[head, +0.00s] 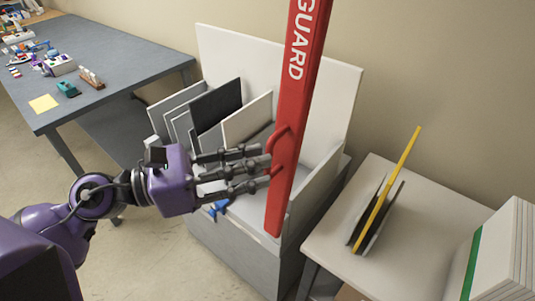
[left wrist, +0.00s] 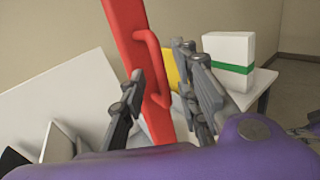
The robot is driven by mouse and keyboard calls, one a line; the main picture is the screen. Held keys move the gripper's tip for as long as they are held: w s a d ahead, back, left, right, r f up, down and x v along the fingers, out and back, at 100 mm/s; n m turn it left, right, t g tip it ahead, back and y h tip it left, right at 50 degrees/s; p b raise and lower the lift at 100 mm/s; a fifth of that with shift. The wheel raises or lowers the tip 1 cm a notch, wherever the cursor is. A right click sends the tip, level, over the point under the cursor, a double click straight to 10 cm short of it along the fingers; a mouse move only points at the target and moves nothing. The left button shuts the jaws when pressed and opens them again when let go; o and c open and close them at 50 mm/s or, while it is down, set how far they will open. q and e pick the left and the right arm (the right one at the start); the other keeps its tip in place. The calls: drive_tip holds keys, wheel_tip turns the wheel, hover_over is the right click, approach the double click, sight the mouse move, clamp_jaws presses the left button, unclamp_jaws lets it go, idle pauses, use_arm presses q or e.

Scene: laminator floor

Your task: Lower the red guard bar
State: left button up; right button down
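The red guard bar (head: 298,105) stands raised, slightly tilted, with "GUARD" in white letters on it. Its lower end hangs in front of a grey and white bin. A red loop handle (head: 279,148) sticks out from its side, and it also shows in the left wrist view (left wrist: 152,65). My left gripper (head: 262,165) reaches in from the left with its fingers at the handle. In the left wrist view its fingers are spread apart, one on each side of the handle, with visible gaps. My right gripper is in neither view.
The bin (head: 232,245) holds several upright panels, including a black one (head: 215,105). A blue object (head: 218,208) is at its front. A grey table (head: 105,65) with small items stands at left. A pale side table (head: 420,215) at right holds a yellow strip (head: 400,165) and a white stack (head: 505,250).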

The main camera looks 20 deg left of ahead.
sight(277, 156)
use_arm(q)
drive_tip(key=x, duration=0.2)
drive_tip(key=p+x, duration=0.1)
drive_tip(key=shift+r, duration=0.25)
drive_tip(key=shift+w+d+f, duration=0.15)
drive_tip(key=shift+d+f, duration=0.05)
drive_tip(key=shift+c, duration=0.2)
clamp_jaws()
